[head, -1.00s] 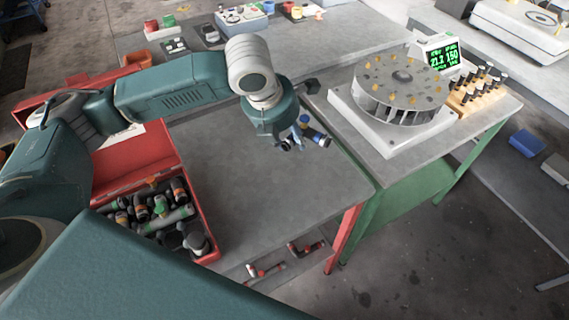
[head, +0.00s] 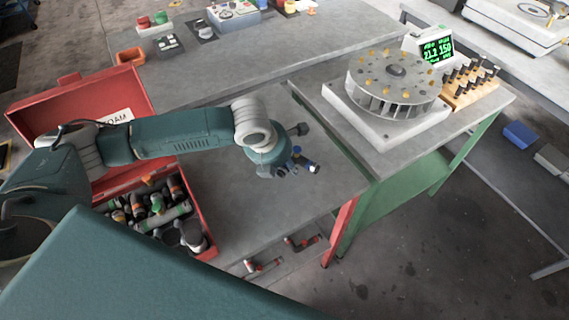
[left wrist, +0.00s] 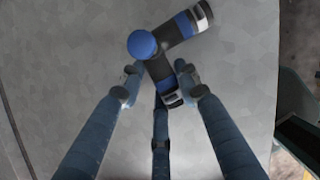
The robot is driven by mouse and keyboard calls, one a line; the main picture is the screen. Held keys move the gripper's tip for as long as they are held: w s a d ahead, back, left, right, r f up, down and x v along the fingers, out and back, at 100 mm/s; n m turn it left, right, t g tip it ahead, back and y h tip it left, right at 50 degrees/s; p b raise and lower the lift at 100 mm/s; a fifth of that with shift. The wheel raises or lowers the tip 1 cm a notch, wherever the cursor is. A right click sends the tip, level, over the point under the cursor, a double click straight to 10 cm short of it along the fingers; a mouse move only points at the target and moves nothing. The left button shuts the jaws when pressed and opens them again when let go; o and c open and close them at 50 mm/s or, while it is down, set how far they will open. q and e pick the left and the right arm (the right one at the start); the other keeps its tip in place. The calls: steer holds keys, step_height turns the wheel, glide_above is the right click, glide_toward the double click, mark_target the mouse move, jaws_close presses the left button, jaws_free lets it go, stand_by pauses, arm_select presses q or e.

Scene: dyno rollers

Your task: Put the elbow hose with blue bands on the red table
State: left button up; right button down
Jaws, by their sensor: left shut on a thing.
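The elbow hose with blue bands (head: 306,164) is dark, with blue at its ends. In the left wrist view the elbow hose (left wrist: 187,24) lies between the fingertips, bent, with a blue round end facing the camera. My left gripper (head: 292,167) is shut on it, over the right part of the red table's grey top (head: 255,205). The left gripper (left wrist: 157,72) also shows in the left wrist view. I cannot tell whether the hose touches the tabletop. The red table shows a red leg (head: 340,232). My right gripper is not in view.
An open red case (head: 205,215) with several hoses stands at the left of the table. A white machine with a finned rotor (head: 392,85) stands on the green-legged table at right. Two red-banded hoses (head: 262,266) lie below the front edge. The grey top around the gripper is clear.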

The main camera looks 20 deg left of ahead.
arm_select(q)
steer(key=shift+f, duration=0.1)
steer(key=shift+f, duration=0.25)
steer(key=shift+s+f, duration=0.1)
steer(key=shift+f, duration=0.1)
steer(key=o, duration=1.3)
steer(key=shift+s+f, duration=0.1)
steer(key=shift+s, duration=0.05)
steer(key=shift+c, duration=0.2)
steer(key=shift+f, duration=0.1)
steer(key=shift+d, duration=0.1)
